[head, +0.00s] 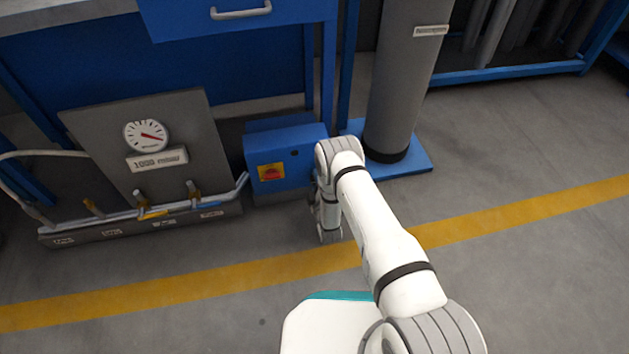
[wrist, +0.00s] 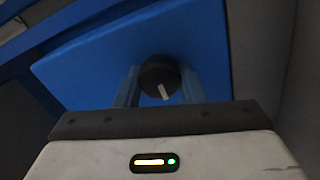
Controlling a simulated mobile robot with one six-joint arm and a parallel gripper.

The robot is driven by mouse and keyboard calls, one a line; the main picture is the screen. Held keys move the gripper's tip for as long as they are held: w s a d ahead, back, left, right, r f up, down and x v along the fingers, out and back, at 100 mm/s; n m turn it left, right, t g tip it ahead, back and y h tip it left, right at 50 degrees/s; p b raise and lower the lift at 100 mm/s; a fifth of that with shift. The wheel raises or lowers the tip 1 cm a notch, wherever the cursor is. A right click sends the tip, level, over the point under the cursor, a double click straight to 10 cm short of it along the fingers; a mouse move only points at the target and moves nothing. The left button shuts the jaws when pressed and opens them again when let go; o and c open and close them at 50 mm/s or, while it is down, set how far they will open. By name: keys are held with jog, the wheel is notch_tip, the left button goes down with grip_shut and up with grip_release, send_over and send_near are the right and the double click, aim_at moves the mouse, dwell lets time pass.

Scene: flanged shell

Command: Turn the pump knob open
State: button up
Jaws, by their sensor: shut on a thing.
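In the wrist view a round black knob (wrist: 159,75) with a pale pointer mark sits against a blue surface. The mark lies at the knob's lower edge, tilted slightly from upright in the picture. My gripper (wrist: 160,82) has one blue-grey finger on each side of the knob and is shut on it. In the head view the blue pump box (head: 284,150) stands on the floor, with a yellow and red label on its front. My wrist hangs at the box's right side there; the knob and my fingertips cannot be made out.
A grey panel with a dial gauge (head: 146,135) and a row of small valves and pipes stands left of the box. A tall grey cylinder (head: 402,80) on a blue base stands right, close behind my arm. A blue bench is behind. The front floor is clear.

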jog(key=shift+a, duration=0.15)
jog(key=o, duration=1)
jog(key=shift+s, duration=0.15)
jog(key=p+v, duration=0.3)
jog(key=v, duration=0.4)
jog(key=shift+s+d, duration=0.25)
jog(key=shift+s, duration=0.05)
